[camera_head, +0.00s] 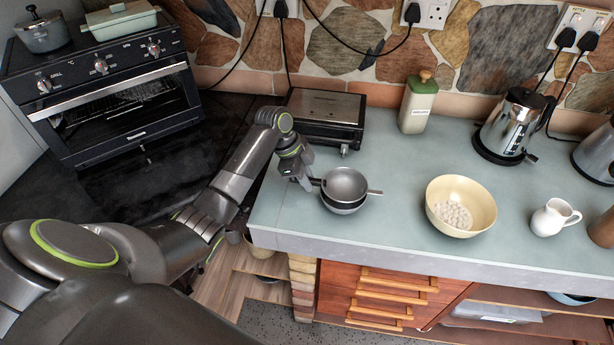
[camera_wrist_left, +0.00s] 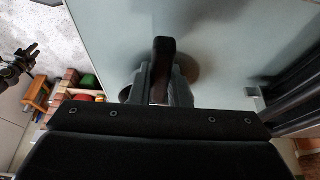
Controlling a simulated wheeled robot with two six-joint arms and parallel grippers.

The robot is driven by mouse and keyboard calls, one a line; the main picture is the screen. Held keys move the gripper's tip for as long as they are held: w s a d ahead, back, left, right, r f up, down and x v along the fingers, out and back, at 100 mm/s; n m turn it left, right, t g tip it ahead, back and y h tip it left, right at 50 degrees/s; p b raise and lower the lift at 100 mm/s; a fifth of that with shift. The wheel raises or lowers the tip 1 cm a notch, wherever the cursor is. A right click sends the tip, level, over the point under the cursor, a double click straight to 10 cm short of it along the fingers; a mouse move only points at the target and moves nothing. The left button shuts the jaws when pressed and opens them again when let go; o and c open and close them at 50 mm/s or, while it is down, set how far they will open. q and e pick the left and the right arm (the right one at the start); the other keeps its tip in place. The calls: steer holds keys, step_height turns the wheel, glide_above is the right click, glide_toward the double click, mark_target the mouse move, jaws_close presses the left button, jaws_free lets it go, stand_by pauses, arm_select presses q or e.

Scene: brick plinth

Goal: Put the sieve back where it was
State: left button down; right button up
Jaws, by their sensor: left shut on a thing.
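The grey metal sieve (camera_head: 346,182) is at the left part of the pale counter, with a short lug at its right. Its round rim is directly above a second grey bowl shape (camera_head: 343,208); I cannot tell whether they touch. My left gripper (camera_head: 306,180) is at the sieve's left side, shut on its handle. In the left wrist view a dark handle (camera_wrist_left: 163,50) sticks out between the fingers of my left gripper (camera_wrist_left: 158,92). The sieve's bowl is mostly hidden there.
A cream bowl of pale balls (camera_head: 460,204) stands to the right, with a white jug (camera_head: 555,217) and a kettle (camera_head: 508,126) beyond. A dark toaster-like grill (camera_head: 326,116) and green canister (camera_head: 418,103) stand behind. The counter's front edge (camera_head: 400,254) is near; counter between sieve and bowl is clear.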

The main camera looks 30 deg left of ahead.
arm_select(q)
steer(key=shift+f, duration=0.1)
steer(key=shift+f+b, duration=0.3)
steer(key=shift+f, duration=0.2)
steer(key=c, duration=1.4)
jaws_free()
steer(key=shift+o, duration=0.2)
arm_select(e)
steer(key=shift+a+f, duration=0.15)
steer(key=shift+f, duration=0.1)
arm_select(q)
steer(key=shift+r, duration=0.1)
